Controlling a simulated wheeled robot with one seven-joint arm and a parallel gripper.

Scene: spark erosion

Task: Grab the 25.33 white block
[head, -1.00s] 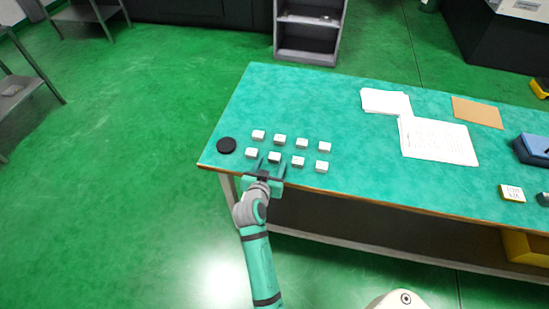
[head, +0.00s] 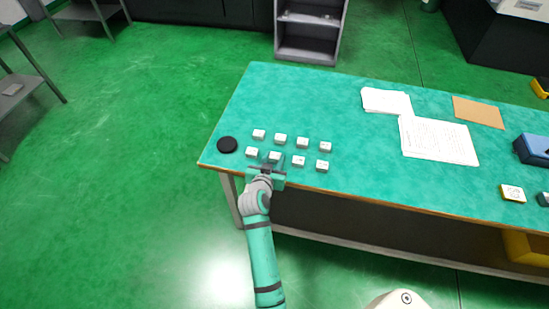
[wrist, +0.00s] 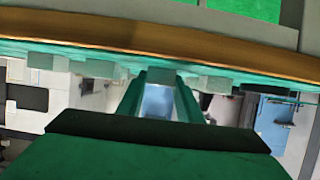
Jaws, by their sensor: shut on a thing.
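Several small white blocks stand in two rows at the left end of the green table. My gripper (head: 273,162) is at the front row, shut on its second block from the left (head: 275,156). In the wrist view, the two green fingers (wrist: 158,100) stand on either side of a pale block (wrist: 158,102). The markings on the blocks are too small to read, so I cannot tell which is 25.33. Neighbouring front-row blocks stand at left (head: 252,152) and right (head: 299,161), apart from the held one.
A black disc (head: 227,145) lies left of the blocks. Papers (head: 437,140), a brown envelope (head: 477,112), a blue box (head: 533,149) and a yellow-edged block (head: 513,193) are farther right. The table (head: 300,95) is clear behind the blocks. Its brown front edge (wrist: 160,38) is close in the wrist view.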

